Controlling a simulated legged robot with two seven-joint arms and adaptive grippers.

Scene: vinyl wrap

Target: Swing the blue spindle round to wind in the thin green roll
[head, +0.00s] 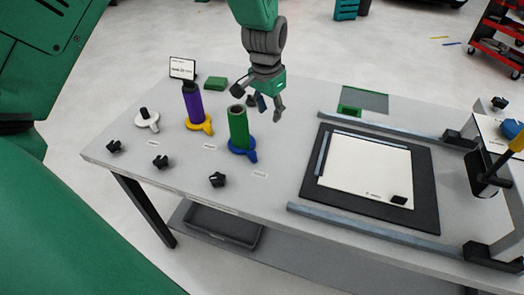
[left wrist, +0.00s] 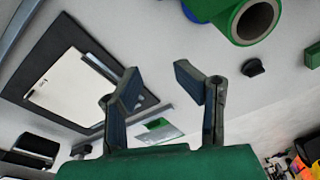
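The green roll (head: 238,130) stands upright on the blue spindle (head: 244,153), whose handle points to the lower right. The roll's hollow end also shows at the top of the left wrist view (left wrist: 226,20), with a bit of the blue spindle (left wrist: 190,11) beside it. My left gripper (head: 260,106) hangs just behind and to the right of the roll's top, apart from it. Its two fingers are spread with nothing between them in the left wrist view (left wrist: 156,78). My right gripper is not in view.
A purple roll (head: 193,106) stands on a yellow spindle (head: 200,127) to the left, with a white spindle (head: 147,122) beyond. Black knobs (head: 217,180) line the table's front. A black mat (head: 428,200) with a white sheet (head: 365,168) lies right, between metal rails (head: 375,229).

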